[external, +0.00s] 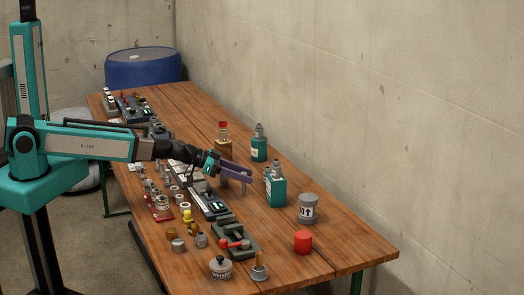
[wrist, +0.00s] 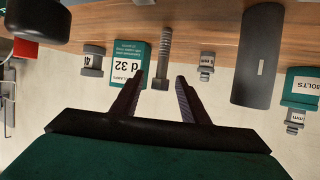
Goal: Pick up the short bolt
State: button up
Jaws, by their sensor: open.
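In the external view my gripper (external: 240,173) reaches over the table with purple fingers open and nothing visibly held.
In the wrist view a dark cylinder (wrist: 257,60) stands beside the bolt. The wall runs along the right.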

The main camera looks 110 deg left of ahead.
grip_shut()
jog(key=shift+r, duration=0.15)
dwell(0.4)
jog(key=shift+r+b, duration=0.45)
jog(key=shift+r, duration=4.45)
